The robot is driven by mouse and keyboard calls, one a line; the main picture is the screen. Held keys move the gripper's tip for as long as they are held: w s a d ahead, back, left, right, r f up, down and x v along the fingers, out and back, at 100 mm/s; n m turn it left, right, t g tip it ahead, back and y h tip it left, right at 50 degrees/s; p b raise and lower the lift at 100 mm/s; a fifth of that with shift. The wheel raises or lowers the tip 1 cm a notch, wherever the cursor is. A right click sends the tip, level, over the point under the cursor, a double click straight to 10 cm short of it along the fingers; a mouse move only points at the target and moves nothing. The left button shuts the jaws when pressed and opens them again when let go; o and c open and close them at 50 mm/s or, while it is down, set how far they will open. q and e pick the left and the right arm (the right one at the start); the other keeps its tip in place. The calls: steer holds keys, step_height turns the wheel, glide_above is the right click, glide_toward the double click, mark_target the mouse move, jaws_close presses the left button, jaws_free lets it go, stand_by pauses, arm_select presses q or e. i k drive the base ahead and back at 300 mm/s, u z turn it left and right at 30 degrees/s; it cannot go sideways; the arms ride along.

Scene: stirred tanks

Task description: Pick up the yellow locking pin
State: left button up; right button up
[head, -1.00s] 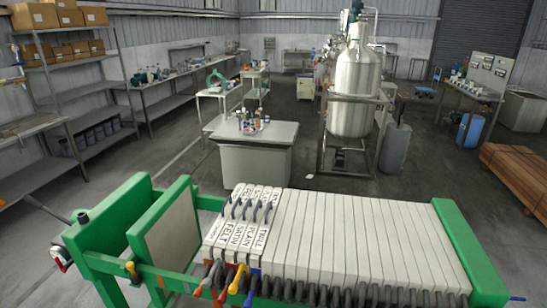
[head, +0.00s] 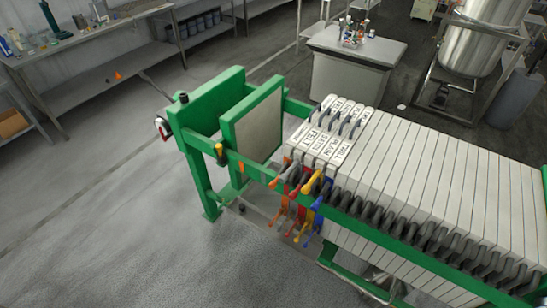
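A small yellow piece (head: 219,148) with a dark lower part sits upright at the green side rail of the filter press, near the green-framed plate (head: 255,120). It looks like the yellow locking pin, but it is too small to be sure. A second yellow item, a handle (head: 313,183), sits by the labelled plates among orange, red and blue handles. Neither of my grippers shows in the head view.
The green press frame (head: 210,105) stands on open grey floor, with pale plates (head: 420,170) packed to the right. A grey table (head: 365,50) and a steel tank (head: 485,35) stand behind. A bench (head: 110,75) runs along the left. Floor left of the press is clear.

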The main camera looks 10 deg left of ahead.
mark_target(219, 146)
steer(key=u, duration=1.85)
steer(key=i, duration=3.7)
steer(key=z, duration=4.15)
